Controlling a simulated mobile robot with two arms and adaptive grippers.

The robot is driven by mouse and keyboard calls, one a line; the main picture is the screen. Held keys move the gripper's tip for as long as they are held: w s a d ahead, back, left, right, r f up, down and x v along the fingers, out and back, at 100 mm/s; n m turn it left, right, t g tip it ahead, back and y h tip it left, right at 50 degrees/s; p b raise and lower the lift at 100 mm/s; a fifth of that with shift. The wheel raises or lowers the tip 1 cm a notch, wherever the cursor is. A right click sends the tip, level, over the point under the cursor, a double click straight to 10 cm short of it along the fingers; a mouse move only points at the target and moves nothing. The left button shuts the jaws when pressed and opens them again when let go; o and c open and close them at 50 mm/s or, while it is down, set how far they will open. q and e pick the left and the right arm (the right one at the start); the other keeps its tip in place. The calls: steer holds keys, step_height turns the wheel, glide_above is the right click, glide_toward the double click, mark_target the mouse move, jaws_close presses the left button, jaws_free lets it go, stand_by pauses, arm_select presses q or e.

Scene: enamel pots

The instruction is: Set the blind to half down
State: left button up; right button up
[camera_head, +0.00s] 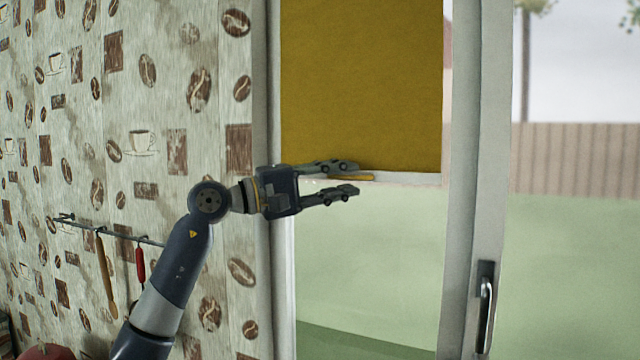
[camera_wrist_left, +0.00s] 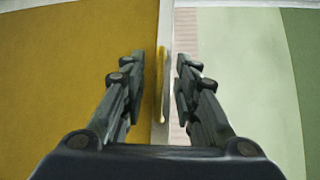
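A mustard-yellow roller blind (camera_head: 362,85) covers the upper part of the window, with a pale bottom bar (camera_head: 410,179) along its lower edge. A small yellow pull handle (camera_head: 352,177) sits on that bar. My left gripper (camera_head: 350,180) is open at the bar, one finger above and one below the handle. In the left wrist view the handle (camera_wrist_left: 161,85) and bar lie between the two spread fingers (camera_wrist_left: 160,95), with gaps on both sides. The blind fills the left of that view. My right gripper is not in view.
The window frame post (camera_head: 487,130) with a dark lever handle (camera_head: 486,305) stands to the right. A coffee-patterned wall (camera_head: 110,180) is on the left. A rail (camera_head: 110,232) there holds hanging utensils. The glass below the blind is clear.

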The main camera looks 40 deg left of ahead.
arm_select(q)
steer(key=v, duration=1.1)
steer(key=shift+s+a, duration=0.2)
steer(key=shift+s, duration=0.1)
steer(key=shift+f, duration=0.1)
